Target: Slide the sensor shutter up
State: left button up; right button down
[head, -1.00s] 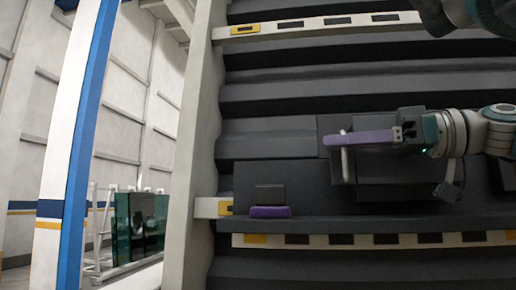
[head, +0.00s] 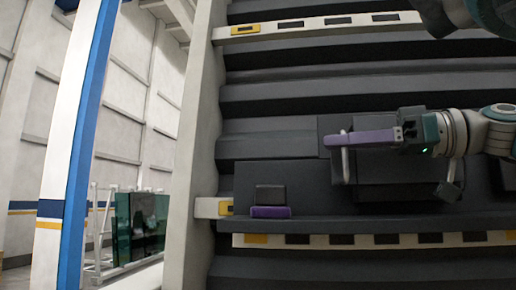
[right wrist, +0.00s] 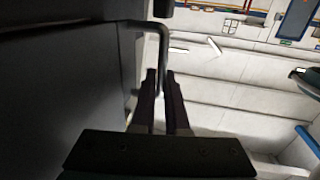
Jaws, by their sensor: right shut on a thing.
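The sensor shutter seems to be the dark block (head: 385,168) on the ribbed dark machine face, with a light grey bar handle (head: 345,166) at its left end. My right gripper (head: 342,139) reaches in from the right with its purple fingers level, shut on the handle near its upper end. In the right wrist view, the fingers (right wrist: 162,95) close around the lower part of the bent handle (right wrist: 163,48). The far finger is hidden in the head view. My left gripper is not in view.
A small dark box with a purple base (head: 270,212) sits lower left on the machine face. Light rails with dark and yellow marks (head: 375,241) run below and above (head: 320,26). A pale vertical post (head: 195,130) stands to the left.

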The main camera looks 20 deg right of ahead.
jog(key=shift+r, duration=0.1)
notch_tip(320, 180, up, 11)
jog(key=p, duration=0.5)
jog(key=shift+f, duration=0.2)
jog(key=c, duration=1.2)
grip_release()
jog(key=shift+f, duration=0.1)
